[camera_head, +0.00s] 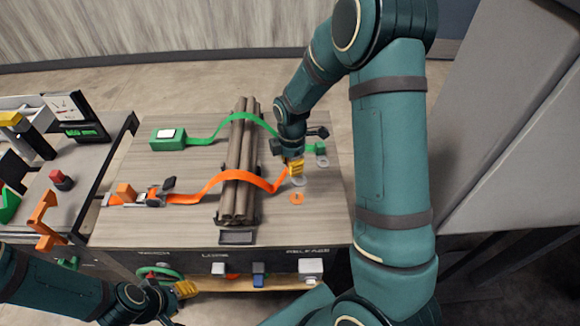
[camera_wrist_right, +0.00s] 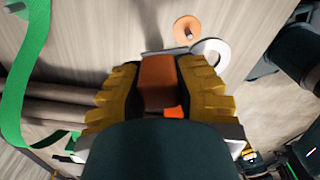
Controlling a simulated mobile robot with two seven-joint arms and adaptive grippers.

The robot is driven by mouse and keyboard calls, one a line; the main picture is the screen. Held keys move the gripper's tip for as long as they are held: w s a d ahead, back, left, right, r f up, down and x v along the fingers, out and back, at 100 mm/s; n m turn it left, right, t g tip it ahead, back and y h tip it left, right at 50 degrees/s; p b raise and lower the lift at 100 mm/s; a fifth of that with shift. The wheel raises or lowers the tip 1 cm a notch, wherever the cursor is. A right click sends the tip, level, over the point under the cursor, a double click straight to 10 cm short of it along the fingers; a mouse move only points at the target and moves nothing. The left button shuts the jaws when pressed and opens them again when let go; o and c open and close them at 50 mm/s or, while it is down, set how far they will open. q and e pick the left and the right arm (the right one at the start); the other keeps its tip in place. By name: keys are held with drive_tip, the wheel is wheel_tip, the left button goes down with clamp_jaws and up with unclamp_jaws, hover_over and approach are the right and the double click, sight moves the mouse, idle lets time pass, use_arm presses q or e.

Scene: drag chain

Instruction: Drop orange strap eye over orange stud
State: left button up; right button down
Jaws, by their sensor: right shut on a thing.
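The orange strap (camera_head: 222,178) runs from the orange ratchet at the left over the bundle of pipes to my right gripper (camera_head: 294,168). In the right wrist view, the yellow fingers are shut on the strap's orange end block (camera_wrist_right: 158,82). The pale ring eye (camera_wrist_right: 211,50) sticks out beyond the fingers. It also shows just below the gripper in the head view (camera_head: 298,182). The orange stud (camera_wrist_right: 187,30), a pin on an orange disc, stands beside the eye, not inside it; its disc shows in the head view (camera_head: 296,198). My left gripper (camera_head: 187,289) is low at the front left, its jaw opening unclear.
The pipe bundle (camera_head: 238,160) lies across the middle of the table. A green strap (camera_head: 210,132) crosses it behind, ending in a green block (camera_head: 320,148) at the right. A side bench (camera_head: 90,165) stands left. Table surface around the orange disc is clear.

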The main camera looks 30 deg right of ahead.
sight(290, 188)
drive_tip(key=shift+w+a, duration=0.15)
drive_tip(key=shift+w, duration=0.1)
drive_tip(key=shift+f, duration=0.2)
idle(0.3)
drive_tip(key=shift+f+b, duration=1.1)
drive_tip(key=shift+f, duration=0.15)
drive_tip(key=shift+f+b, duration=1.9)
drive_tip(key=shift+f, duration=0.85)
drive_tip(key=c, duration=0.8)
unclamp_jaws()
drive_tip(key=shift+o, duration=0.2)
drive_tip(key=shift+s+f, duration=0.1)
